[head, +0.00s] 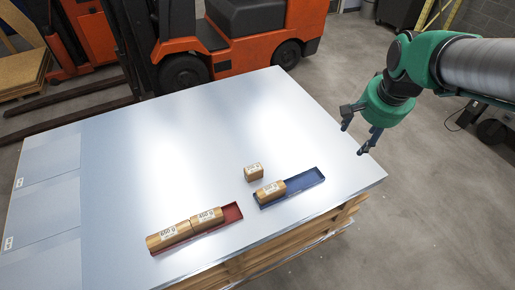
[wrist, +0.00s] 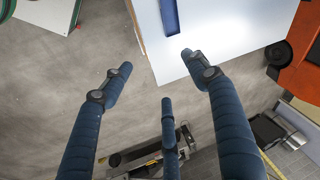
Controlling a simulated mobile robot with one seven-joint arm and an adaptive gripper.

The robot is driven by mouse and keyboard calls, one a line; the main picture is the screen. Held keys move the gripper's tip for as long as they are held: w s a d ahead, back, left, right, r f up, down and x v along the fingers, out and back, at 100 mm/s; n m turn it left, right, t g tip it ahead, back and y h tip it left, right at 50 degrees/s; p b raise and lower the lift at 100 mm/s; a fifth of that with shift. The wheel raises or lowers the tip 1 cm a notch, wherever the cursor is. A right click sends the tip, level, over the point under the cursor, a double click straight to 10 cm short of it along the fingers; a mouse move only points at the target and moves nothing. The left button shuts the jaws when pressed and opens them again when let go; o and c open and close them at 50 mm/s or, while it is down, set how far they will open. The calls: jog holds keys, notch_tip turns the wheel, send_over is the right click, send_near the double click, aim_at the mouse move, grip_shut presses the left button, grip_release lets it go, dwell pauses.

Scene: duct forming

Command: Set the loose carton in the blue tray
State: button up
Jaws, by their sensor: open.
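The loose carton (head: 253,172) is a small brown box with a white label, standing on the sheet-metal tabletop just behind the blue tray (head: 307,181). The blue tray is long and shallow; one brown carton (head: 270,192) lies in its left end, and its right part is empty. Part of the blue tray also shows at the top of the wrist view (wrist: 170,16). My gripper (head: 355,138) is open and empty, raised near the table's right edge, to the right of the tray and the loose carton. Its spread fingers show in the wrist view (wrist: 158,64); the loose carton does not.
The metal tabletop (head: 180,130) is clear behind the trays. An orange forklift (head: 240,45) stands behind the table.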

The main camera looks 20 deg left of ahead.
jog(key=w+a+f+m+g+p, duration=0.1)
jog(key=w+a+f+p, duration=0.1)
jog(key=w+a+f, duration=0.55)
jog(key=m+g+p, duration=0.3)
jog(key=m+p, duration=0.2)
send_over(254, 168)
jog(key=shift+h, duration=0.4)
notch_tip(254, 168, down, 33)
jog(key=shift+d+f, duration=0.1)
jog(key=shift+d, duration=0.05)
jog(key=shift+a+f, duration=0.25)
jog(key=shift+f, duration=0.15)
jog(key=shift+f, duration=0.1)
